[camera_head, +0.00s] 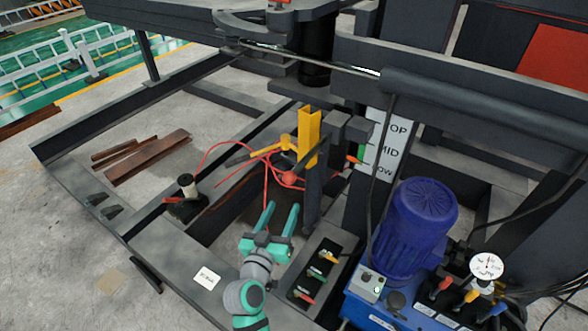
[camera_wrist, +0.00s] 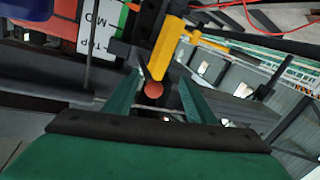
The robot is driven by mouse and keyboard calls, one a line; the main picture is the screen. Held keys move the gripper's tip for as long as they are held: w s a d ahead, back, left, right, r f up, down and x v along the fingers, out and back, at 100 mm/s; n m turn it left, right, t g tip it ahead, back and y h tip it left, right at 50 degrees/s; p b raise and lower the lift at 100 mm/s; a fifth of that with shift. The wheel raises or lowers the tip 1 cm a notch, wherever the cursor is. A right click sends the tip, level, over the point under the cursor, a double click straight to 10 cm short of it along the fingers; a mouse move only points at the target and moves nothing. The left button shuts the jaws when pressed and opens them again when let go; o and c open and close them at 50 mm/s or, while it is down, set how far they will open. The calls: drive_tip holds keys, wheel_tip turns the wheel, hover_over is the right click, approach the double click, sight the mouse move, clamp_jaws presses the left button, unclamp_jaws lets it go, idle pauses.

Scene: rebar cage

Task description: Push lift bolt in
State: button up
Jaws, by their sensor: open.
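A red ball knob (camera_head: 290,178), which may be the end of the lift bolt, sits low beside an upright yellow bracket (camera_head: 308,137) on the dark frame. In the wrist view the knob (camera_wrist: 153,90) shows between my fingers, beyond them, with the yellow bracket (camera_wrist: 168,45) above it. My gripper (camera_head: 281,208) is open and empty, its two green fingers pointing at the knob. A gap seems to remain between fingertips and knob. The bolt's shaft is hidden, so how far in it sits cannot be told.
A yellow-handled bar (camera_head: 262,153) and loose red cables (camera_head: 235,150) lie left of the bracket. A blue motor (camera_head: 413,220) and a lever panel (camera_head: 318,268) stand to the right. Dark steel beams (camera_head: 170,262) surround the opening. A label plate (camera_head: 385,145) is behind.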

drive_tip(key=m+h, duration=0.1)
approach(294, 169)
drive_tip(key=shift+w+a+f, duration=0.2)
drive_tip(key=shift+w+f, duration=0.15)
drive_tip(key=shift+f, duration=0.3)
drive_tip(key=x, duration=1)
drive_tip(key=shift+w+d+r, duration=0.1)
drive_tip(key=shift+w+d, duration=0.15)
drive_tip(key=shift+w, duration=0.05)
drive_tip(key=shift+c, duration=0.5)
clamp_jaws()
drive_tip(key=shift+d+x, duration=0.15)
drive_tip(key=shift+x, duration=1)
drive_tip(key=shift+d+x, duration=0.2)
drive_tip(key=shift+x, duration=0.95)
drive_tip(key=shift+s+r, duration=0.1)
drive_tip(key=shift+s, duration=0.05)
drive_tip(key=shift+o, duration=0.5)
unclamp_jaws()
drive_tip(key=shift+w+d, duration=0.1)
drive_tip(key=shift+w, duration=0.1)
